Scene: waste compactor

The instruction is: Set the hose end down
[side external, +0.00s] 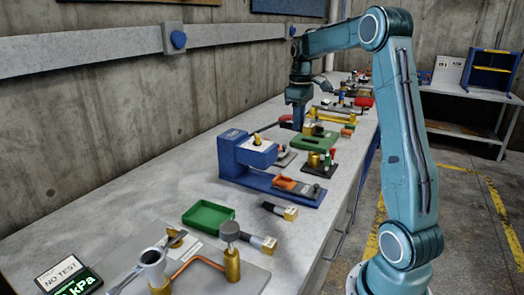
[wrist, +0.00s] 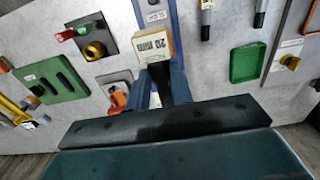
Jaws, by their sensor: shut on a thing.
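My gripper (side external: 297,112) is above the bench beyond the blue press-like unit (side external: 250,158), pointing down. In the wrist view its two blue fingers (wrist: 160,92) are shut on a black piece, which I take as the hose end (wrist: 159,73). A cream-yellow block marked "20 mm" (wrist: 153,42) shows at its far side. The blue unit lies beyond it in the wrist view (wrist: 165,6). The gap between the held piece and the bench is hard to judge. My gripper hides part of the held piece in the side view.
A green slotted plate (side external: 314,141) and a dark plate with brass and red parts (side external: 319,168) are near. An empty green tray (side external: 208,215) and two black-and-yellow tools (side external: 280,211) are nearer. The wall runs along the left. Bare bench lies left of the tray.

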